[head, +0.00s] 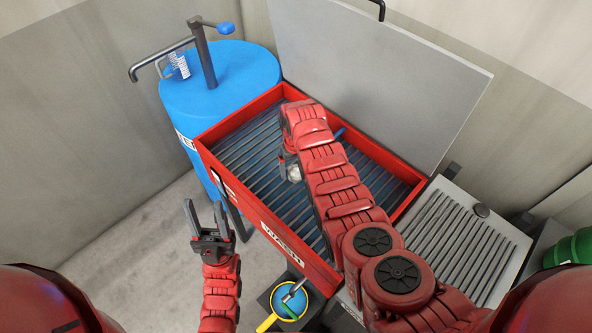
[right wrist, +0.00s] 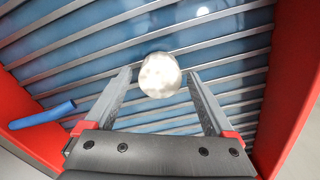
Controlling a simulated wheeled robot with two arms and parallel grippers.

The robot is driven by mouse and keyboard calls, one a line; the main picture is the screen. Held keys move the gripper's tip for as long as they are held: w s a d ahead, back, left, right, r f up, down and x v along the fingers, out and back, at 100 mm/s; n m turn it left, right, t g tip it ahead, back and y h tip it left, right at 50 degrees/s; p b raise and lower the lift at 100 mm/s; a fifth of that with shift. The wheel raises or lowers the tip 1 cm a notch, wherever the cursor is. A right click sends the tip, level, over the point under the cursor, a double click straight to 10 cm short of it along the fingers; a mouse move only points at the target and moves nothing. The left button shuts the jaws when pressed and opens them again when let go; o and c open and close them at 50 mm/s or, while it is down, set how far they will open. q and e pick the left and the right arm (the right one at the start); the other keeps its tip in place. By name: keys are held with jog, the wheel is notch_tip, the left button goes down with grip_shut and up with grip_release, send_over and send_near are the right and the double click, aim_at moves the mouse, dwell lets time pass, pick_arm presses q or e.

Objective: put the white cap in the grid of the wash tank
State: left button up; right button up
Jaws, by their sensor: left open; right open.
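The wash tank is a red box (head: 318,265) with a grid of grey slanting bars (head: 243,150) over blue inside. The white cap (right wrist: 159,75) is a small, pale, round piece. In the right wrist view it is between and just past the open fingertips of my right gripper, in front of the bars. In the head view the cap (head: 294,173) is partly hidden by my right gripper (head: 288,163), over the grid. I cannot tell whether it touches the bars. My left gripper (head: 205,206) is open and empty, in front of the tank's left side.
A blue drum (head: 225,85) with a tap pipe stands behind left. A raised grey lid (head: 390,75) is behind the tank. A blue rod (right wrist: 42,115) shows inside the tank. A slatted grey surface (head: 465,240) is at right; a yellow-rimmed round item (head: 272,318) is low in front.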

aim_at(296, 171)
notch_tip(296, 171, up, 8)
jog(key=b, duration=0.2)
jog(key=shift+r+b, duration=0.15)
jog(key=shift+b, duration=0.2)
notch_tip(296, 171, up, 3)
jog(key=p, duration=0.3)
jog(key=shift+s, duration=0.1)
